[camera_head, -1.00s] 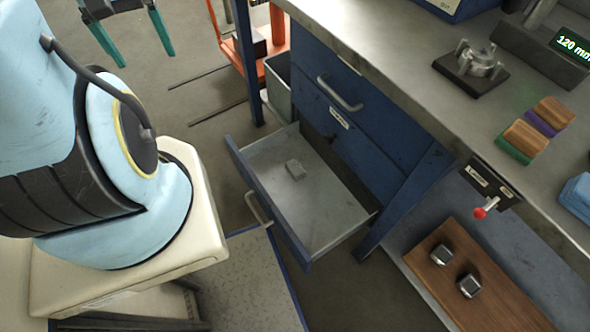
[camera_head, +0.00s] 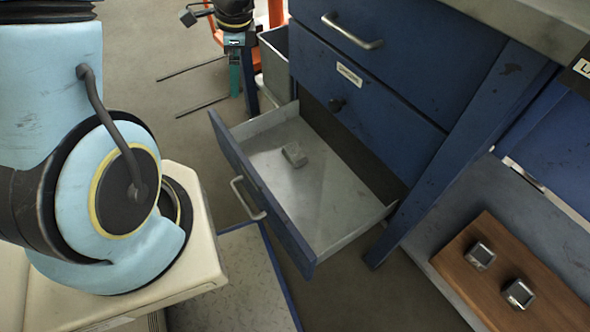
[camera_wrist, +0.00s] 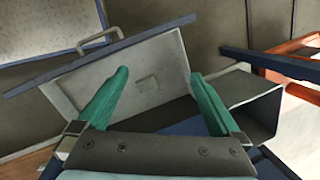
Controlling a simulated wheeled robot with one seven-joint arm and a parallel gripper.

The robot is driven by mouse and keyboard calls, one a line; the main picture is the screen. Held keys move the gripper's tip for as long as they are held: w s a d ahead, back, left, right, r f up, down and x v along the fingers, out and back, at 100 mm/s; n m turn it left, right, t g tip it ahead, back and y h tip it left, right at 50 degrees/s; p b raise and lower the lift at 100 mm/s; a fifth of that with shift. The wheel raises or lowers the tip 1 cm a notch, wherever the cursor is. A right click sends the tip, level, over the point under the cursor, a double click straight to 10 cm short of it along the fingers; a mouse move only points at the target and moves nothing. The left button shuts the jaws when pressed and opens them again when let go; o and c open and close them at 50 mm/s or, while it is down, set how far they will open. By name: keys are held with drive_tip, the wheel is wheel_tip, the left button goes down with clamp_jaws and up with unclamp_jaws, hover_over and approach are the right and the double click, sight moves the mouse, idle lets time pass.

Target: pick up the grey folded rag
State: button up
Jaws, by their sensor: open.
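The grey folded rag (camera_head: 294,154) is a small flat block lying on the floor of the open drawer (camera_head: 330,222), toward its far left corner. In the wrist view the rag (camera_wrist: 147,83) lies on the pale drawer floor, between the lines of my two green fingers but beyond their tips. My gripper (camera_wrist: 158,75) is open and empty, with its fingers spread wide. In the head view my gripper (camera_head: 242,82) shows partly at the top, pointing down, behind and left of the drawer in the picture. Nothing covers the rag.
The blue cabinet (camera_head: 390,80) with a closed upper drawer stands right behind the open drawer. A grey bin (camera_head: 273,62) stands beside it, near an orange frame (camera_wrist: 300,60). Two metal blocks sit on a wooden board (camera_head: 470,280) at the lower right.

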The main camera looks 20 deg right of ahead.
drive_tip(key=s+d+f+m+b, duration=0.1)
drive_tip(key=d+f+m+b, duration=0.3)
drive_tip(key=f, duration=0.3)
drive_tip(key=s+d+f+m+b, duration=0.1)
drive_tip(key=d+f+m+b, duration=0.25)
drive_tip(key=f, duration=0.35)
drive_tip(key=m+t+b, duration=0.1)
drive_tip(key=m+b, duration=0.5)
approach(295, 152)
drive_tip(key=shift+h, duration=0.4)
drive_tip(key=b+x, duration=0.2)
drive_tip(key=x, duration=0.2)
drive_tip(key=shift+w+a+f, duration=0.15)
drive_tip(key=shift+a+f, duration=0.05)
drive_tip(key=shift+f, duration=0.15)
drive_tip(key=b+x, duration=0.3)
drive_tip(key=x, duration=0.2)
drive_tip(key=shift+a+f+b, duration=0.1)
drive_tip(key=shift+b, duration=0.25)
drive_tip(key=c, duration=1.5)
wheel_tip(295, 152, up, 10)
drive_tip(key=p, duration=0.6)
drive_tip(key=shift+c, duration=0.2)
